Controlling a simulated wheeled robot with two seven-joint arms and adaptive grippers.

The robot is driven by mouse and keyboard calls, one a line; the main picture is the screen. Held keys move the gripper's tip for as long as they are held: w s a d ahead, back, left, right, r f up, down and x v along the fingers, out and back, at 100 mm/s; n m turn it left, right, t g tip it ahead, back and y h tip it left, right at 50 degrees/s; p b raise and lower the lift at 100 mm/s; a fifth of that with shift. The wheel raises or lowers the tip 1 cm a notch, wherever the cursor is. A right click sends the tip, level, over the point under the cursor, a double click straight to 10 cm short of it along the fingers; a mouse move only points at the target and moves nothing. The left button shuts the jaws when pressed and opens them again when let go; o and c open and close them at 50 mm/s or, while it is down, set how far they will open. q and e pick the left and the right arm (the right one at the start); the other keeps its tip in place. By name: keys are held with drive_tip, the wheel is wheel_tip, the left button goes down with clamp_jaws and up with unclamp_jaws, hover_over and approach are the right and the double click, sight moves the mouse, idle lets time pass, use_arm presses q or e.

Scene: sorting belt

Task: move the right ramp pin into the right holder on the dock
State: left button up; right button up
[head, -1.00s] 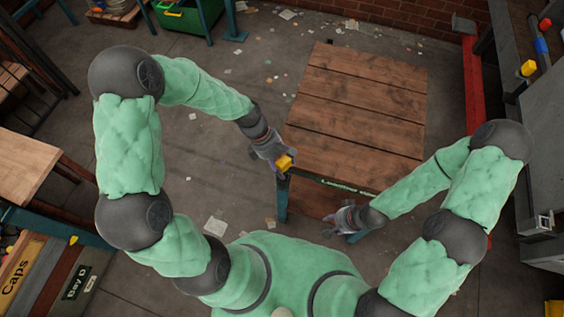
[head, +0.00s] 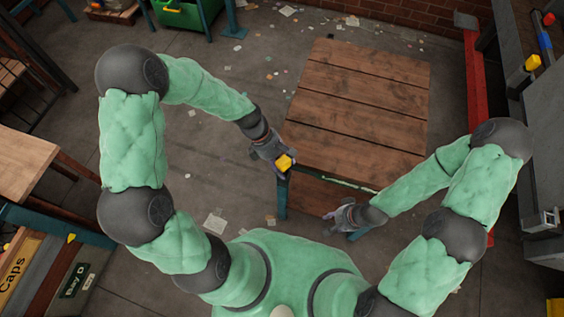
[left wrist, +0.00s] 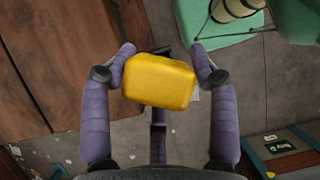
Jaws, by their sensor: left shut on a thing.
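My left gripper (head: 277,158) is shut on a yellow block-like piece (head: 284,163), held just off the near left corner of the wooden-topped table. No holder is clearly recognisable.
The wooden table (head: 360,95) is bare on top. At the right a grey structure (head: 545,130) carries another yellow piece (head: 533,62), beside a red rail (head: 474,120). Crates labelled Caps and Bay D (head: 74,281) stand at lower left. Floor has scattered scraps.

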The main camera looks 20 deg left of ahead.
use_arm(q)
drive_tip(key=shift+f+b, duration=0.85)
drive_tip(key=shift+f, duration=0.65)
drive_tip(key=o, duration=1.6)
drive_tip(key=shift+r, duration=0.1)
drive_tip(key=shift+o, duration=0.2)
drive_tip(key=v, duration=1.2)
